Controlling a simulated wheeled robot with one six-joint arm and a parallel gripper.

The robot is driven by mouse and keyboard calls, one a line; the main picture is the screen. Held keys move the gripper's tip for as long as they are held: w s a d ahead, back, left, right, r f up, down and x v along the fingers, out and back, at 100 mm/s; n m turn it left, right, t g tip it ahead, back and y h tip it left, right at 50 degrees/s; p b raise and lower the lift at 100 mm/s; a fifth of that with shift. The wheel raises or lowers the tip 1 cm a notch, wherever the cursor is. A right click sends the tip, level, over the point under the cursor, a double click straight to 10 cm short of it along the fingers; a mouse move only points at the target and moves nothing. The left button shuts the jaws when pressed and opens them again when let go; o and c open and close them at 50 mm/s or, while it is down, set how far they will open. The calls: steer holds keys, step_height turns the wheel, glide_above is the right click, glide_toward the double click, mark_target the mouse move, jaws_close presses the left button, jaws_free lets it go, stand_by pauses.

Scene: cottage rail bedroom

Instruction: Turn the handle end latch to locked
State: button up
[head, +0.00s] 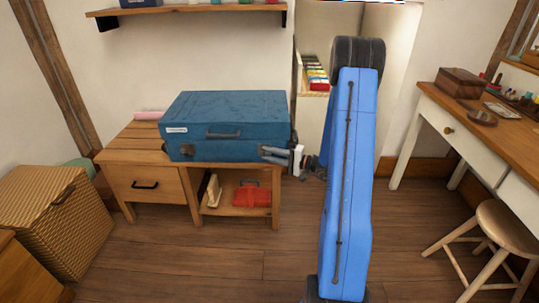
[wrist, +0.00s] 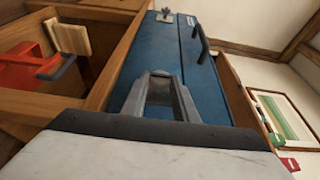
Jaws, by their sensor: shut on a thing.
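A blue suitcase (head: 228,116) lies closed on the wooden bench, with its dark handle (head: 223,134) on the front face. The suitcase also fills the middle of the wrist view (wrist: 190,75), with the handle (wrist: 201,42) at upper right. One metal latch (head: 187,150) shows near the left front; it is also at the top of the wrist view (wrist: 165,16). My gripper (head: 268,153) is at the right end of the suitcase front. In the wrist view my gripper (wrist: 160,76) is closed on the right-hand latch, which its fingers mostly hide. The latch's exact position cannot be told.
The wooden bench (head: 150,160) has an open shelf below with a red case (head: 252,195) and books. A wicker basket (head: 55,215) stands at left. A desk (head: 480,125) and stool (head: 495,225) stand at right. Open floor lies in front of the bench.

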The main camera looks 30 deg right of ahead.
steer(key=shift+f, duration=0.1)
stand_by(0.4)
steer(key=o, duration=1)
steer(key=v, duration=1.7)
steer(key=shift+s, duration=0.15)
